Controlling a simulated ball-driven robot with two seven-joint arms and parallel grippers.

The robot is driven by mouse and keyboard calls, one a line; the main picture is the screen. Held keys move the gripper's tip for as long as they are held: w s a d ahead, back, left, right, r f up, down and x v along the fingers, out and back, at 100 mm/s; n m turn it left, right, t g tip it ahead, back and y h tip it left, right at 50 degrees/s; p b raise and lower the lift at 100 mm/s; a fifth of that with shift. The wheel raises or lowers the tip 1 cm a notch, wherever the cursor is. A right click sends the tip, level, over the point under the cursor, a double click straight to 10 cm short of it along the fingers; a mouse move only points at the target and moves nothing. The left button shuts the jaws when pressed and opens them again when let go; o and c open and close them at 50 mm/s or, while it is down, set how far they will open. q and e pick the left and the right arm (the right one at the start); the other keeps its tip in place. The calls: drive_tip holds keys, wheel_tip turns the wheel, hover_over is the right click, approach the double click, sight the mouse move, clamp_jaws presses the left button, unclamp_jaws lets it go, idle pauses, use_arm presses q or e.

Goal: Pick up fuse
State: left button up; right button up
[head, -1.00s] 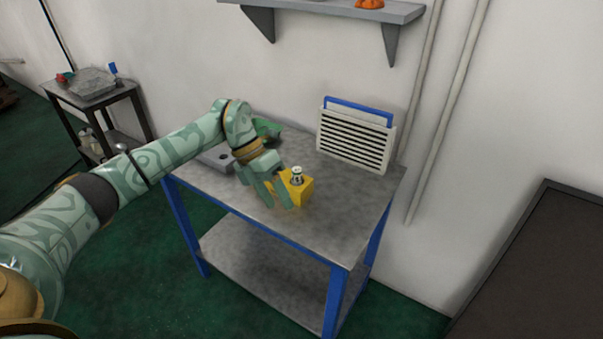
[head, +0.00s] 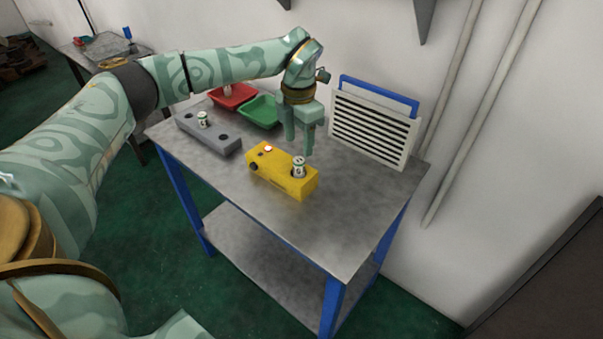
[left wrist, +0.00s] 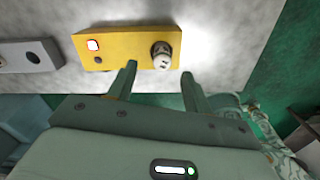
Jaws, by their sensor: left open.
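A small white fuse with dark markings (head: 298,167) stands upright in the right end of a yellow block (head: 272,179) on the workbench. The fuse also shows in the left wrist view (left wrist: 162,55), just beyond the fingertips. My left gripper (head: 299,145) points down, open and empty, above and slightly behind the fuse, not touching it. Its two fingers (left wrist: 158,75) are spread in the left wrist view. A similar fuse (head: 203,119) stands in a grey block with holes (head: 220,141). My right gripper is not in view.
A red tray (head: 236,97) with something pale in it and a green tray (head: 259,110) sit at the back left. A louvred white panel with a blue handle (head: 370,128) stands behind on the right. The bench front and right (head: 345,215) are clear.

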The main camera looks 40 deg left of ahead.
sight(299, 159)
use_arm(q)
drive_tip(key=shift+f, duration=1.05)
drive_tip(key=f+b, duration=0.1)
drive_tip(key=f, duration=0.1)
drive_tip(key=f+b, duration=0.1)
drive_tip(key=f, duration=0.1)
drive_tip(key=shift+s+d+f+b, duration=0.1)
drive_tip(key=shift+s+f+b, duration=0.1)
drive_tip(key=shift+f+b, duration=0.15)
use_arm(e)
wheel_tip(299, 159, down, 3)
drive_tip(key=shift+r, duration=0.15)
use_arm(q)
drive_tip(key=shift+r, duration=0.1)
clamp_jaws()
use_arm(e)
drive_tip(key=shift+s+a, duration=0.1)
